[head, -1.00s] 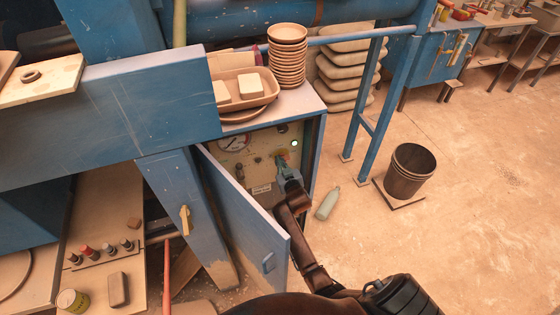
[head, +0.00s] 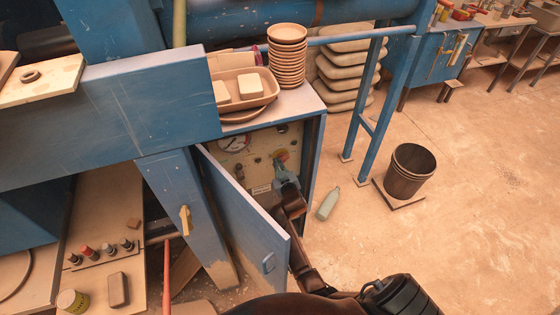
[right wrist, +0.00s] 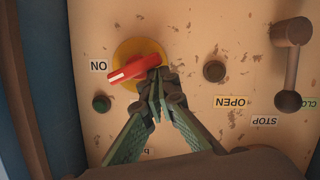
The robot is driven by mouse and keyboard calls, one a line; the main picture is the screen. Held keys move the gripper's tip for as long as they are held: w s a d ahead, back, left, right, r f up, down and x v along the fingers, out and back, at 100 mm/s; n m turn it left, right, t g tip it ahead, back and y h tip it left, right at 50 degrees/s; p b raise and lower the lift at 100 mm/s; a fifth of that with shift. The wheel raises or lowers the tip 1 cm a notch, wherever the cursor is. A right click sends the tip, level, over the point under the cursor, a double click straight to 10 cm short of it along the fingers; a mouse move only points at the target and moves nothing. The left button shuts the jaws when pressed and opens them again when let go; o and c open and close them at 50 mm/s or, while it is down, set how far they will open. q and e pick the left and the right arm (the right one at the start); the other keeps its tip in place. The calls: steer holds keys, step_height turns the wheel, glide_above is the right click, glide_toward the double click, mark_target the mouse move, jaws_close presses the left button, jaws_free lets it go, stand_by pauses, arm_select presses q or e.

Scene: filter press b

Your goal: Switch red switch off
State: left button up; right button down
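The red switch (right wrist: 138,71) is a bar handle on a yellow round plate (right wrist: 127,52) on the cream control panel. In the right wrist view the handle lies slightly tilted, its white-marked end toward the upside-down ON label (right wrist: 98,66). My right gripper (right wrist: 157,84) has its fingertips together at the handle's other end, seemingly touching it; no part of the handle clearly shows between them. In the head view this gripper (head: 282,164) is inside the open cabinet, partly covering the panel (head: 235,165). My left gripper is out of view.
The blue cabinet door (head: 245,215) stands open left of my right arm. A dark green lamp (right wrist: 101,103), a black knob (right wrist: 214,71) and a lever (right wrist: 291,60) are near the switch. A bottle (head: 328,203) and bucket (head: 409,170) stand on the floor at right.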

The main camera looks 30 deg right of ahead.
steer(key=shift+f, duration=0.15)
stand_by(0.3)
steer(key=v, duration=0.7)
steer(key=shift+s+r, duration=0.25)
steer(key=shift+a, duration=0.1)
